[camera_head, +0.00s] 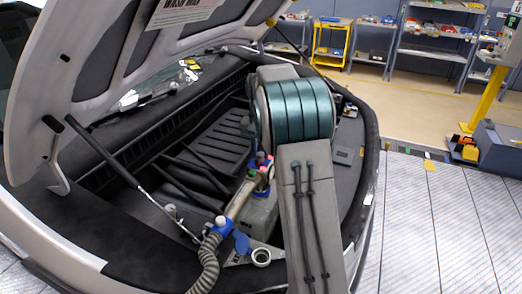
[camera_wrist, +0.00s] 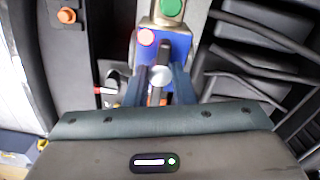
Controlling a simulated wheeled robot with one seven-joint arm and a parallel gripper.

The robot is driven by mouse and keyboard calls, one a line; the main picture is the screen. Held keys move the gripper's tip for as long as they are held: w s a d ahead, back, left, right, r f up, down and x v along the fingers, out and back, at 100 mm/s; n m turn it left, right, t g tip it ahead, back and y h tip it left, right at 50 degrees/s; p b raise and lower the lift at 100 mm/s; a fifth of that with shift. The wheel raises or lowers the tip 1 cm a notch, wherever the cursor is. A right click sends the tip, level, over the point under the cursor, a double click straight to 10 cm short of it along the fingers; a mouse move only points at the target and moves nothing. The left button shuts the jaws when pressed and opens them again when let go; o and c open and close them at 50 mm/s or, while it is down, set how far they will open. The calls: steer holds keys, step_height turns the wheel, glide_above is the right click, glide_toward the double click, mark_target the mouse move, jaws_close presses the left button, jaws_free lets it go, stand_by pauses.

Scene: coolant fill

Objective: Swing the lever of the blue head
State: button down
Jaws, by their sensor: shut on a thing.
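The blue head (camera_wrist: 179,42) is at the top middle of the wrist view, with a red button and a green knob on a metal body beside it. Its dark lever (camera_wrist: 164,52) points toward me and shows a pale round end. My gripper (camera_wrist: 161,78) is shut on the lever, one blue-grey finger on each side. In the head view only a small part of the blue head (camera_head: 263,192) shows, at the upper end of a beige tube. My arm hides the gripper and the lever there.
A ribbed hose (camera_head: 207,262) runs to the tube's lower end. A blue cap (camera_head: 241,243) and an open white filler neck (camera_head: 261,257) lie nearby. The raised hood (camera_head: 110,50) and its strut (camera_head: 120,170) bound the engine bay on the left. Shelves (camera_head: 432,45) stand far back.

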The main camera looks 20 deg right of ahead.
mark_target(260, 155)
steer(key=c, duration=1.2)
jaws_free()
steer(key=shift+r, duration=0.1)
step_height(260, 155, up, 14)
steer(key=shift+s, duration=0.1)
steer(key=s+a+n+t, duration=0.1)
steer(key=s+a, duration=0.2)
steer(key=s, duration=0.4)
steer(key=s+a+n+t, duration=0.1)
steer(key=s+a+n, duration=0.15)
steer(key=s, duration=0.55)
steer(key=s+a+f+n, duration=0.1)
steer(key=s+a+f, duration=0.1)
steer(key=s+f, duration=0.3)
steer(key=s+a+f+n+t, duration=0.1)
steer(key=s+f, duration=0.4)
steer(key=s, duration=0.7)
steer(key=shift+a+f+t, duration=0.25)
steer(key=shift+a+t, duration=0.05)
steer(key=shift+a, duration=0.3)
